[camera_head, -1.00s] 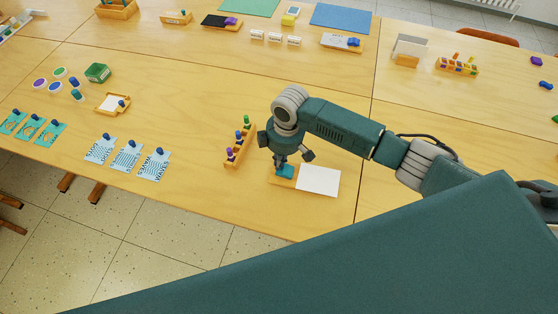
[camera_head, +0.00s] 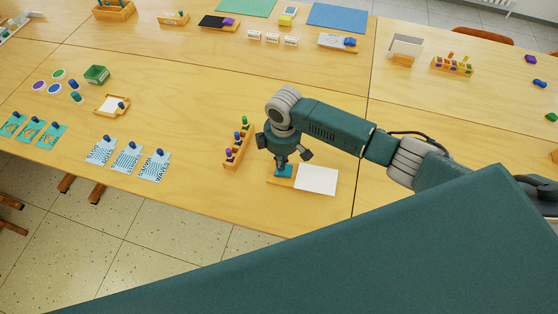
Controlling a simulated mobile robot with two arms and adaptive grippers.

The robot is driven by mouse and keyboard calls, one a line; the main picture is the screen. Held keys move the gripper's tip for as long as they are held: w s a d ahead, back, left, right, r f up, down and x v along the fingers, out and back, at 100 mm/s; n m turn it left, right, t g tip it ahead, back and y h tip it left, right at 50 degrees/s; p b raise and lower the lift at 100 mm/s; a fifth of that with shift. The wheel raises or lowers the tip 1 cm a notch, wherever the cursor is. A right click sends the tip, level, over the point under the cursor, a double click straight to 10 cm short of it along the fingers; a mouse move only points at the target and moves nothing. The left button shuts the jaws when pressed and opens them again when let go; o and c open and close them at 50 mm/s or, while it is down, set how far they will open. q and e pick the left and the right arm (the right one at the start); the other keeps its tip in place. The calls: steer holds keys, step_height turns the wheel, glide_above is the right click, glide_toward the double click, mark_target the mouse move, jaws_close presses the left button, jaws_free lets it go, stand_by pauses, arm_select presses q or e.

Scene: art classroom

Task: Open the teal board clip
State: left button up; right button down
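The teal board clip (camera_head: 284,171) stands on the left part of a small wooden board (camera_head: 280,181) near the table's front edge. A white sheet (camera_head: 317,180) lies on the board's right side. My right gripper (camera_head: 282,160) points down right above the clip, at or touching its top. The arm hides part of the clip, and the fingers are too small and overlapped to tell whether they are open or shut. My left gripper is not in view.
A wooden rack (camera_head: 238,145) with coloured pegs stands just left of the gripper. Printed cards (camera_head: 127,157) with blue knobs lie farther left. A small tray (camera_head: 112,105) and green box (camera_head: 97,75) stand behind them. The table's middle is clear.

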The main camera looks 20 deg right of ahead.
steer(key=shift+r+p, duration=0.5)
steer(key=shift+p, duration=0.1)
steer(key=r+p, duration=0.2)
steer(key=a+r+p, duration=0.1)
steer(key=shift+w+r+p, duration=0.2)
steer(key=shift+w+p, duration=0.05)
steer(key=shift+p, duration=0.15)
steer(key=shift+w+a+r+b, duration=0.2)
steer(key=shift+w+a+b, duration=0.1)
steer(key=shift+b, duration=0.25)
step_height(320, 180, up, 7)
steer(key=b, duration=0.2)
glide_above(275, 169)
steer(key=w+a, duration=0.1)
steer(key=a, duration=0.1)
steer(key=shift+w+r, duration=0.1)
steer(key=shift+r, duration=0.7)
steer(key=shift+f, duration=0.1)
